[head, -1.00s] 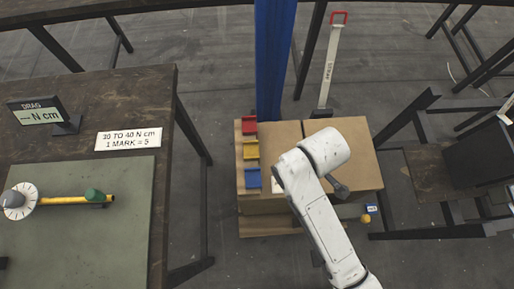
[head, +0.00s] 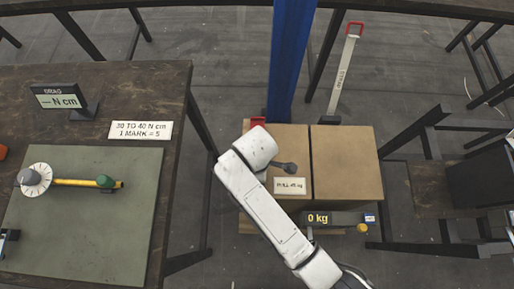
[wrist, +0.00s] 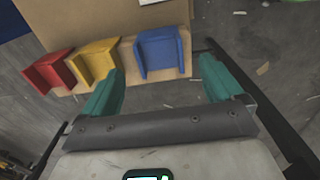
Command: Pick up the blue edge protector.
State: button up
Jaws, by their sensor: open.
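The blue edge protector (wrist: 162,52) is an angled piece on the pale wooden ledge in the wrist view. It sits to the right of a yellow edge protector (wrist: 95,60) and a red one (wrist: 50,71). My gripper (wrist: 163,84) has its teal fingers spread wide and nothing between them. The blue protector appears just beyond the fingertips, between their lines; the exact gap is unclear. In the head view my arm hides the blue and yellow protectors, and only part of the red one (head: 258,121) shows. The gripper is not distinguishable there.
Two cardboard boxes (head: 346,160) stand beside the protectors, with a 0 kg display (head: 318,218) at their front. A blue post (head: 291,60) rises behind. A workbench (head: 150,85) stands left, and dark metal frames (head: 425,125) stand right.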

notch_tip(320, 180, down, 4)
jog(key=shift+f, duration=0.1)
jog(key=shift+c, duration=0.2)
jog(key=c, duration=1.1)
